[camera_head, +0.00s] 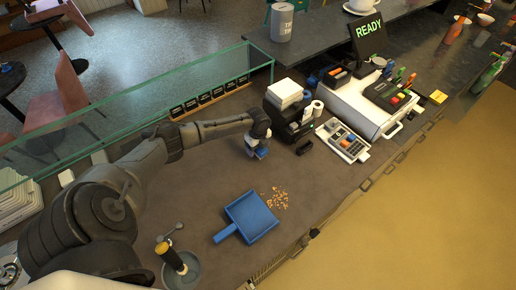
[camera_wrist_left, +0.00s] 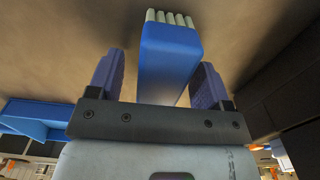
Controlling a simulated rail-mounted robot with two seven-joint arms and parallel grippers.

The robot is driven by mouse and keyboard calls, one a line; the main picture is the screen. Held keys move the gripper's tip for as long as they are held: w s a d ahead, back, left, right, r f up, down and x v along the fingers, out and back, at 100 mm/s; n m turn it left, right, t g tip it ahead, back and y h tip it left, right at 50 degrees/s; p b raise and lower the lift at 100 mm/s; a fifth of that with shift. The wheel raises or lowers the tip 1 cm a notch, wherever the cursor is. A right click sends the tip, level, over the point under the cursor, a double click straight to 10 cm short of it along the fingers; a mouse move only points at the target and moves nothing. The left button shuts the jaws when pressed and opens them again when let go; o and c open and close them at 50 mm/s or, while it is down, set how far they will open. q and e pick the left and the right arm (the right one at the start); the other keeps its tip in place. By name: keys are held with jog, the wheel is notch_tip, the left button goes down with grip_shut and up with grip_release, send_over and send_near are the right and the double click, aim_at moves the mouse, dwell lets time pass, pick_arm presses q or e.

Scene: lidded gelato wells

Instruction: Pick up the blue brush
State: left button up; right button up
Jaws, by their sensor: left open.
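The blue brush (camera_head: 262,153) is mostly hidden under my left gripper (camera_head: 257,148) in the head view, on the brown counter. In the left wrist view the brush (camera_wrist_left: 168,60) is a blue block with pale bristle tufts at its far end. It lies between the two fingers of my left gripper (camera_wrist_left: 158,72). The fingers are open, with a visible gap on each side of the brush. My right gripper is not in view.
A blue dustpan (camera_head: 252,217) lies nearer on the counter, beside scattered crumbs (camera_head: 275,197). A black printer (camera_head: 292,121) and a keypad terminal (camera_head: 343,140) stand right of my gripper. A glass screen (camera_head: 130,105) runs along the back. A cup with a yellow-topped tool (camera_head: 172,256) stands at front left.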

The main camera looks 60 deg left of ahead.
pick_arm(q)
jog(key=c, duration=1)
jog(key=shift+r, duration=0.5)
jog(key=r, duration=0.3)
jog(key=shift+w+d+r+b, duration=0.35)
jog(key=shift+d, duration=0.05)
jog(key=w+d+r+b, duration=0.1)
jog(key=w+d+r, duration=0.5)
jog(key=d, duration=0.2)
jog(key=shift+d+r, duration=0.2)
jog(key=shift+d, duration=0.15)
